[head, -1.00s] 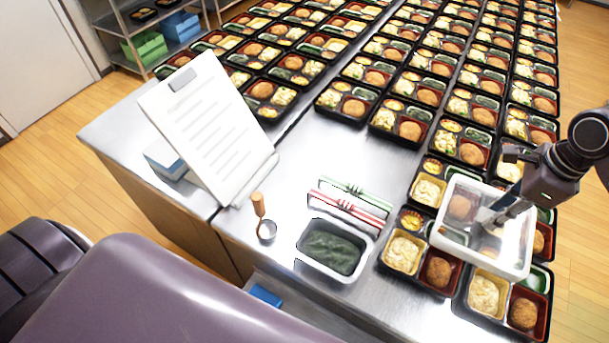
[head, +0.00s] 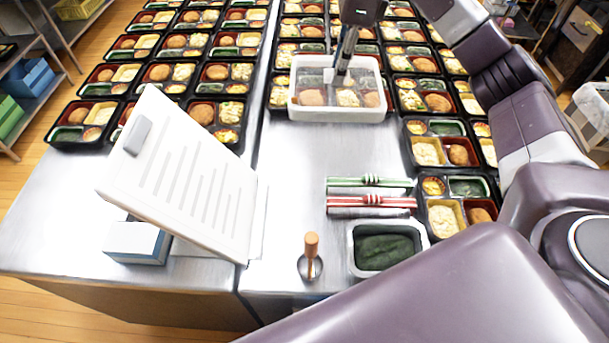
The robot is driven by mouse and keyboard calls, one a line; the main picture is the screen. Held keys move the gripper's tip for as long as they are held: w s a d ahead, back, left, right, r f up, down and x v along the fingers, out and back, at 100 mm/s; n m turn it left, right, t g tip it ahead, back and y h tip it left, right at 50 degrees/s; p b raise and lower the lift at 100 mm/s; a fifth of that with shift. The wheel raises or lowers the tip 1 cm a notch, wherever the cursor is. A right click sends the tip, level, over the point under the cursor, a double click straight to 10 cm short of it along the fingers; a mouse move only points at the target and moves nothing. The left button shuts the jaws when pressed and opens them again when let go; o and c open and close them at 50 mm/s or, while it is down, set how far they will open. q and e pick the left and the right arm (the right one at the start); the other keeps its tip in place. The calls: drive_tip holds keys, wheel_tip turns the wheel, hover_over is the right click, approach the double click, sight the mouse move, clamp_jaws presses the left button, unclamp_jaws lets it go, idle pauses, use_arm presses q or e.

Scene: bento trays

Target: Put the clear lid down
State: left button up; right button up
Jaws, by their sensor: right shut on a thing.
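The clear lid (head: 338,113) is a see-through rectangle with a whitish rim, in the upper middle of the head view. My right gripper (head: 337,78) reaches down over it and is shut on it near its middle. The lid looks level. Bento food shows through it, and I cannot tell whether it hovers over or touches the trays below. My left gripper is not in view.
Bare steel counter (head: 330,150) lies in front of the lid. Bento trays (head: 440,135) fill the back and right.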

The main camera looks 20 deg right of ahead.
wheel_tip(320, 180, down, 19)
drive_tip(key=p, duration=0.5)
drive_tip(key=shift+s+f, duration=0.1)
drive_tip(key=shift+d+f, duration=0.1)
drive_tip(key=shift+f, duration=0.15)
drive_tip(key=shift+f+b, duration=0.25)
drive_tip(key=shift+b, duration=0.15)
drive_tip(key=o, duration=1)
drive_tip(key=shift+r, duration=0.1)
drive_tip(key=shift+c, duration=0.2)
